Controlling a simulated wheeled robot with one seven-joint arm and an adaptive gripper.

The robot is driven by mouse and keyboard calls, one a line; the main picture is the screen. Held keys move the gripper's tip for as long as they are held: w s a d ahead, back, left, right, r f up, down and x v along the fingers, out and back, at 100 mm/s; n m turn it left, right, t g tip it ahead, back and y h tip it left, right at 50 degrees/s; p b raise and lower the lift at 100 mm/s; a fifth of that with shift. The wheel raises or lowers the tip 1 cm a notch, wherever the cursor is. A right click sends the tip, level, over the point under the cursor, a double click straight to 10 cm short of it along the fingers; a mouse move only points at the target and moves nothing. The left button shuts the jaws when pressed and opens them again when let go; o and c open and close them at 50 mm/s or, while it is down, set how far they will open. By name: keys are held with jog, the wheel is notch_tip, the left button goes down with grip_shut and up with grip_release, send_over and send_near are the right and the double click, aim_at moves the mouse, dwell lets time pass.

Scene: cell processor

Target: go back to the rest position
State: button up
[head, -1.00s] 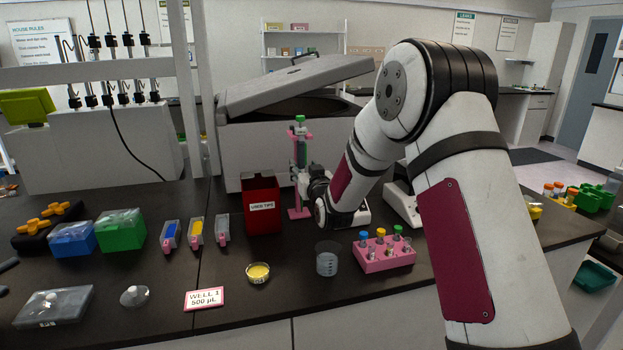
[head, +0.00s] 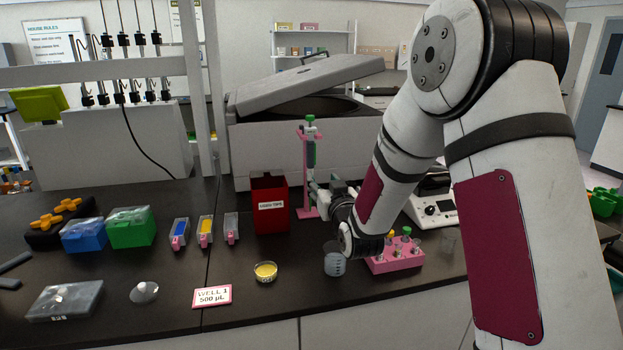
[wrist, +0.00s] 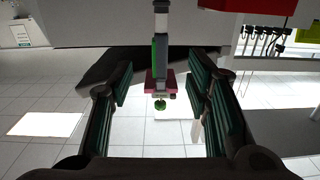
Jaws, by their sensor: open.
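My gripper (wrist: 160,82) is open, with a dark green-padded finger on each side and nothing held between the pads. The wrist view appears upside down. In it, the green and grey pipette (wrist: 160,48) and its pink holder (wrist: 153,84) show beyond the gap between my fingers. In the head view, my gripper (head: 322,190) is beside the pink stand (head: 302,180), to its right. The pipette (head: 311,152) hangs upright in that stand. My forearm and wrist hide part of the bench behind them.
Close to my wrist are a beaker (head: 334,262), a pink tube rack (head: 398,262) and a white instrument (head: 436,212). A red used-tips bin (head: 269,222) stands left of the stand. A centrifuge (head: 250,150) with a raised lid is behind. The front bench edge is clear.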

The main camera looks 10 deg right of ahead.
jog(key=s+r+g, duration=0.3)
jog(key=s, duration=0.4)
jog(key=s+r+g, duration=0.3)
jog(key=s, duration=0.4)
jog(key=s+f+g, duration=0.2)
jog(key=s+g, duration=0.5)
jog(key=s, duration=2.3)
jog(key=shift+s+g, duration=0.15)
jog(key=shift+g, duration=0.15)
jog(key=shift+a+f, duration=0.1)
